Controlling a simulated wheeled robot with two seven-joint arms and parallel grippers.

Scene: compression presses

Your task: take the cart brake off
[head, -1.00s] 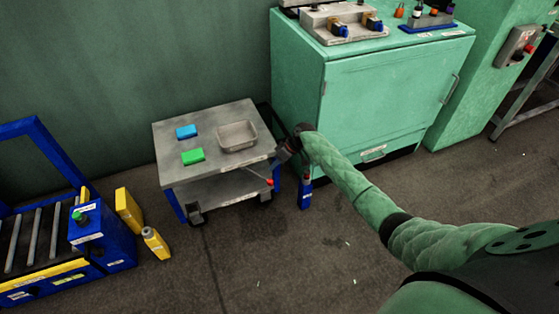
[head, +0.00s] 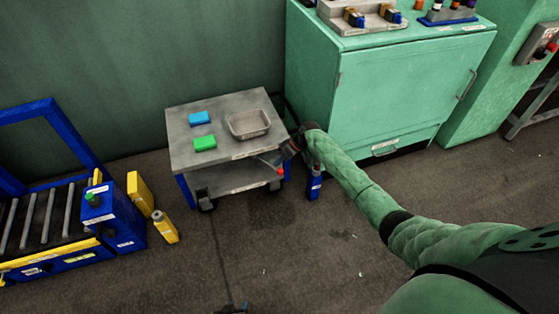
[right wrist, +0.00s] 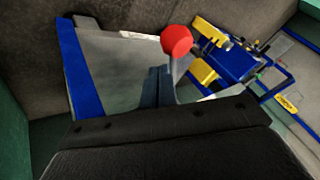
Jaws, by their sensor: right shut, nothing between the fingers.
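The grey cart (head: 185,150) with blue legs stands against the wall, left of the green cabinet. Its brake lever ends in a red ball knob (head: 280,171) at the cart's front right, below the top. My right gripper (head: 284,161) is at that corner, close to the knob. In the right wrist view, the red knob (right wrist: 176,40) is large, just beyond the shut fingers (right wrist: 156,84). The knob's stem runs down beside the fingers, which partly hide it; contact is unclear. My left gripper (head: 235,308) barely shows at the bottom edge; its jaws are too small to read.
A blue block (head: 200,118), a green block (head: 205,143) and a metal tray (head: 249,124) sit on the cart. A blue bottle (head: 314,186) stands right of it by the green cabinet (head: 385,95). Yellow containers (head: 165,228) and a roller conveyor (head: 45,225) are left. Front floor is clear.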

